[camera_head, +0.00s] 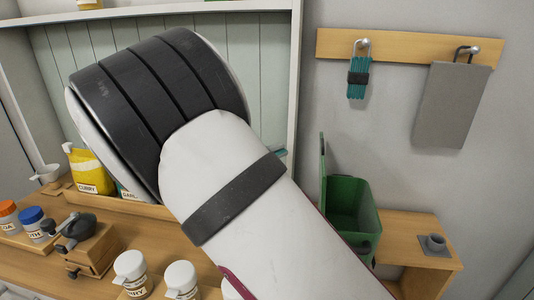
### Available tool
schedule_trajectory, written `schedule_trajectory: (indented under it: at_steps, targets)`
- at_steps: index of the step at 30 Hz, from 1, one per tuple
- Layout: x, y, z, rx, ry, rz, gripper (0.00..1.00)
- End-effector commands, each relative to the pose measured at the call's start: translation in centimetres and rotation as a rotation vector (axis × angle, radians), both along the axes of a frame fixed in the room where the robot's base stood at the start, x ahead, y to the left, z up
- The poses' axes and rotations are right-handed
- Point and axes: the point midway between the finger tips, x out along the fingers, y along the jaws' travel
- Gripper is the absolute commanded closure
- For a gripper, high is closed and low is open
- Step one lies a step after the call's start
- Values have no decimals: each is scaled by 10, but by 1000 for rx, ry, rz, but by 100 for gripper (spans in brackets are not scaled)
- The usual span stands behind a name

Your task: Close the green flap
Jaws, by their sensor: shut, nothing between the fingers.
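The green flap (322,168) stands upright, seen almost edge-on, at the left edge of a green bin (352,228). The bin is open at the top, and its dark inside shows. The bin sits at the left end of a wooden shelf at the right of the view. My arm fills the middle of the view and hides the lower left of the bin. My gripper is not visible. No contact between my arm and the flap can be made out.
A wooden rail (400,47) with a teal leash (357,78) and a grey cloth (452,104) hangs on the wall above. A small grey holder (434,244) is on the shelf. Jars, a grinder (88,245) and a yellow bag (88,168) crowd the left counter.

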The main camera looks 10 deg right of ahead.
Motion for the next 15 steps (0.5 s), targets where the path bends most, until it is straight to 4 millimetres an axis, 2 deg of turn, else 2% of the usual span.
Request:
schedule_trajectory:
  at_steps: [3,8,15]
  targets:
    - [10,-23,2,-1,1,-4,100]
    - [24,-49,4,-1,1,-4,100]
    - [12,-76,7,0,2,0,100]
